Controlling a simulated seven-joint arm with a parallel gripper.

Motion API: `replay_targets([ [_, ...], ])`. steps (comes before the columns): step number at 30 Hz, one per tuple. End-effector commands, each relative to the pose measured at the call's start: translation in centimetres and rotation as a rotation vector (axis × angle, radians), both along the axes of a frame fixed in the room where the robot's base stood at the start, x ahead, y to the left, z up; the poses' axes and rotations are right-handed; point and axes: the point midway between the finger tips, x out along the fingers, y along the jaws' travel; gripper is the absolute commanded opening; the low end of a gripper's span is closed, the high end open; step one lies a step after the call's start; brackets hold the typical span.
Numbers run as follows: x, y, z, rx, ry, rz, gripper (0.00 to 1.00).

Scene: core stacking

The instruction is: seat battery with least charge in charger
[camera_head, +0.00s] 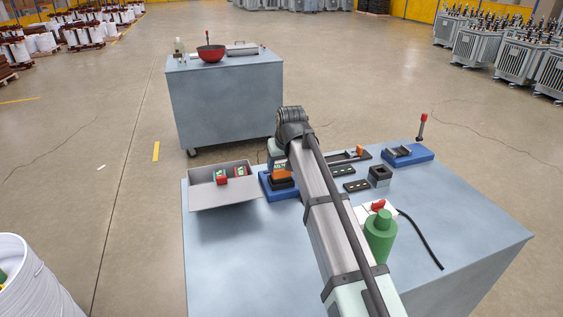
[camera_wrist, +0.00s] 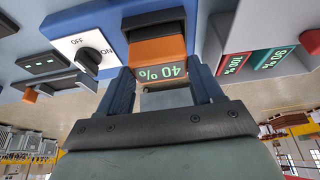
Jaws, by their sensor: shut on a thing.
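My gripper (camera_wrist: 166,78) is shut on an orange battery (camera_wrist: 158,50) whose display reads 40%. The battery's far end meets the black socket (camera_wrist: 152,17) of the blue charger (camera_wrist: 85,20); I cannot tell how deep it sits. The charger has a dial (camera_wrist: 90,50) marked ON and OFF. In the head view the charger (camera_head: 267,188) stands left of my arm, with my gripper (camera_head: 279,168) over it, partly hidden. A green battery (camera_wrist: 270,60) reading 90% and a red battery (camera_wrist: 236,64) reading 100% lie in the grey tray (camera_head: 208,200).
Right of my arm are black blocks (camera_head: 356,186), a square black holder (camera_head: 380,173), a blue fixture (camera_head: 418,156), a red-topped post (camera_head: 422,122), a green bottle (camera_head: 380,240) and a black cable (camera_head: 427,238). The table's front left is clear. Another cabinet (camera_head: 225,95) stands behind.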

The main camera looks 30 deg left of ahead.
Motion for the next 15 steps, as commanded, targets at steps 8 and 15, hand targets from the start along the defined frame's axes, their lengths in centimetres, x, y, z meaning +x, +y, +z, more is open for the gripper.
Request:
replay_targets([
  [8,0.0,0.0,-0.57,0.0,0.0,0.0,0.21],
  [15,0.02,0.02,-0.84,0.001,-0.001,0.0,0.73],
])
